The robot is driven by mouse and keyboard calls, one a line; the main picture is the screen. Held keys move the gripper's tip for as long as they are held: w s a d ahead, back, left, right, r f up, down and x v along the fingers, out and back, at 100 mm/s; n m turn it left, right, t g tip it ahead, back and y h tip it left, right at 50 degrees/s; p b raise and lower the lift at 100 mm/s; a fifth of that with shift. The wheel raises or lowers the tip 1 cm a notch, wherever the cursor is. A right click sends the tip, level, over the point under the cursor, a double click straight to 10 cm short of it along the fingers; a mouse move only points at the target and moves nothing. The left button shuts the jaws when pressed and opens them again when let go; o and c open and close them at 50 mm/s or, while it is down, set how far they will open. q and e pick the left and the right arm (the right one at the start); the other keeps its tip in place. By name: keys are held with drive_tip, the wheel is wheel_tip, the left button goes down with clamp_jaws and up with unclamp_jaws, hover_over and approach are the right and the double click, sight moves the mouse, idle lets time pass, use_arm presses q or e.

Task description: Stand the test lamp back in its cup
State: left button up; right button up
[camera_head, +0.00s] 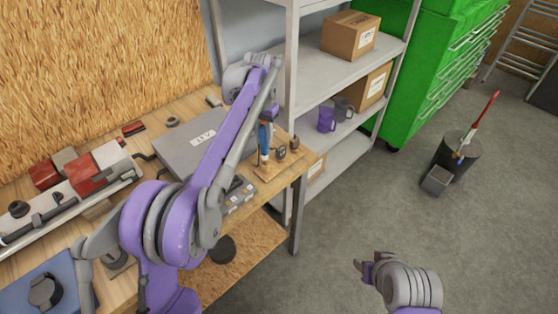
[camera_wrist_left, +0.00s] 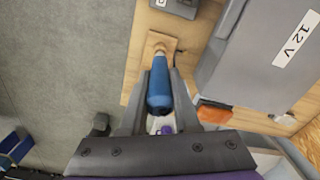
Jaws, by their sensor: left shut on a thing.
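The test lamp has a blue handle (camera_head: 263,136) and stands about upright near the bench's right end. My left gripper (camera_head: 266,112) is shut on it from above. In the left wrist view the blue handle (camera_wrist_left: 160,86) lies between the fingers of my left gripper (camera_wrist_left: 159,105). The lamp's lower end is over a small wooden base (camera_head: 266,171), also seen in the wrist view (camera_wrist_left: 156,42). I cannot tell whether its tip is inside the cup there. My right gripper (camera_head: 371,267) hangs over the floor, away from the bench; its jaw opening is unclear.
A grey case marked 12 V (camera_head: 191,137) lies left of the lamp; its side is close in the wrist view (camera_wrist_left: 250,62). Small dark items (camera_head: 294,144) stand right of the lamp. A metal shelf (camera_head: 343,120) with purple and grey mugs is beyond the bench.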

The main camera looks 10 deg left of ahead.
use_arm(q)
drive_tip(key=shift+f, duration=0.1)
drive_tip(key=shift+f, duration=0.5)
drive_tip(key=shift+f+b, duration=0.35)
drive_tip(key=shift+f, duration=0.3)
idle(0.7)
drive_tip(key=o, duration=1.3)
drive_tip(key=shift+r, duration=0.1)
